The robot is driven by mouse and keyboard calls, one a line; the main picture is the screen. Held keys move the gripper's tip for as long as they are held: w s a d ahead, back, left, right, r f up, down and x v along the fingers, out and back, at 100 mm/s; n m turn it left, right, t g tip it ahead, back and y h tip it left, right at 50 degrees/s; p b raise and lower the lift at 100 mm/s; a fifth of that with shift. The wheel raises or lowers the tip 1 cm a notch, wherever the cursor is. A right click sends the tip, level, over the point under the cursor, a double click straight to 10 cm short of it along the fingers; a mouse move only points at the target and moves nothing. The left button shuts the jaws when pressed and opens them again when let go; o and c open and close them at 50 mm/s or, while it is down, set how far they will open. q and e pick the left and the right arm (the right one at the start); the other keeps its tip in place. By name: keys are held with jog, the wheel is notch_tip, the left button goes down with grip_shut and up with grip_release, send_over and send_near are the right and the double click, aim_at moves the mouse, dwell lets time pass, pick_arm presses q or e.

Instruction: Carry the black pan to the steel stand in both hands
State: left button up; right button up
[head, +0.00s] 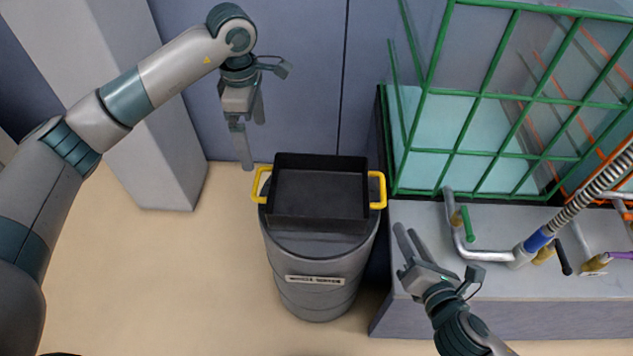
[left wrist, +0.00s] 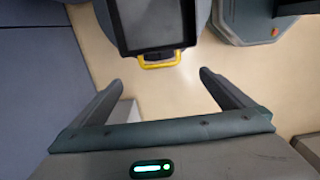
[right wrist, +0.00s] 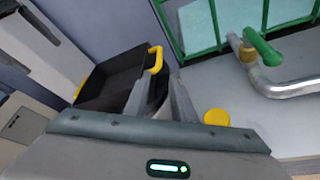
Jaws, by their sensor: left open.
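The black pan (head: 318,195), a rectangular tray with a yellow handle at each side, rests level on top of a grey drum (head: 318,275). My left gripper (head: 252,140) is open and empty, above and beside the left yellow handle (head: 261,184). In the left wrist view that handle (left wrist: 160,61) lies ahead of the fingertips, apart from them. My right gripper (head: 407,240) is below and right of the right yellow handle (head: 378,190). In the right wrist view its fingers (right wrist: 159,85) are partly apart with nothing held. I cannot make out the steel stand.
A grey bench (head: 420,300) at the right carries a green cage (head: 470,150), a bent metal pipe (head: 470,245) and a ribbed hose (head: 590,200). A pale pillar (head: 150,165) stands at the left. Open floor (head: 180,280) lies left of the drum.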

aim_at(386, 195)
pick_arm(q)
jog(key=shift+r, duration=0.2)
pick_arm(e)
jog(key=shift+r, duration=0.1)
pick_arm(q)
jog(key=shift+f, duration=0.1)
pick_arm(e)
jog(key=shift+w, duration=0.1)
pick_arm(q)
notch_tip(386, 195, down, 17)
jog(key=shift+w+f, duration=0.1)
jog(key=shift+f, duration=0.05)
pick_arm(e)
jog(key=x, duration=1.7)
jog(key=shift+w+a, duration=0.1)
jog(key=shift+w, duration=0.1)
pick_arm(q)
jog(key=c, duration=0.5)
pick_arm(e)
jog(key=c, duration=0.5)
pick_arm(q)
jog(key=c, duration=0.7)
pick_arm(e)
jog(key=shift+r, duration=0.1)
grip_shut()
